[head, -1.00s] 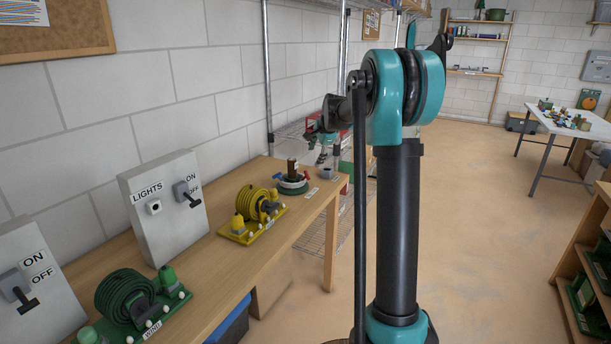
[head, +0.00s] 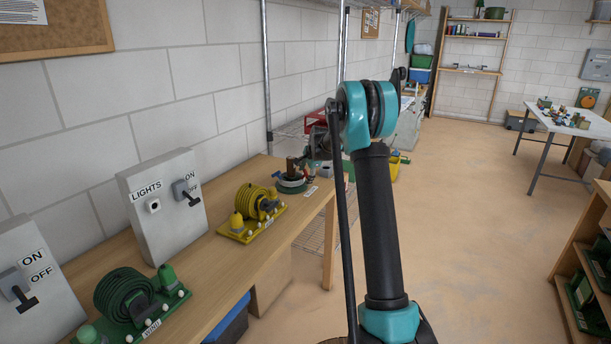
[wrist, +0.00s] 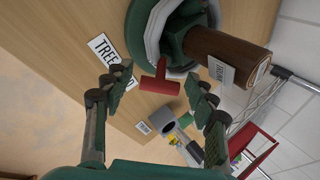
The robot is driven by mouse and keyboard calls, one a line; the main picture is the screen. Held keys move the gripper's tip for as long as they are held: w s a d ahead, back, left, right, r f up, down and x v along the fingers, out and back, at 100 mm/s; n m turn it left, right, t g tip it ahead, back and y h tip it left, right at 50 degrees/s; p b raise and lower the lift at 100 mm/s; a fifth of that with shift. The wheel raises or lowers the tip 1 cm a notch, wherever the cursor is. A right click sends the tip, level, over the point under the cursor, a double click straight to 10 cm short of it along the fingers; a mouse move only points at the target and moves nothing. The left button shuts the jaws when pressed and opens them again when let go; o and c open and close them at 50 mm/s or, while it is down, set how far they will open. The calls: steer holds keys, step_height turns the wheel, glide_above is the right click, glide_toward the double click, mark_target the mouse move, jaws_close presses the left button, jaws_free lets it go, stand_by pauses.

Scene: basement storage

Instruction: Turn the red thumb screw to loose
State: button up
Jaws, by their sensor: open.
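The red thumb screw (wrist: 160,84) is a T-shaped handle on the side of a green tree stand (wrist: 139,22). A brown trunk piece (wrist: 228,55) with a paper tag sits in the stand. In the wrist view my gripper (wrist: 158,80) is open, one finger on each side of the screw. I see no finger touching it. In the head view the stand (head: 291,187) is at the far end of the workbench, and my gripper (head: 314,166) is just right of it, small and partly hidden by my arm.
The wooden workbench (head: 213,278) also carries a yellow hose reel (head: 251,202), a green hose reel (head: 126,293) and a lights switch box (head: 150,220). Open floor is right of the bench.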

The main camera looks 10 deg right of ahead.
steer(key=shift+f, duration=0.1)
steer(key=c, duration=1.2)
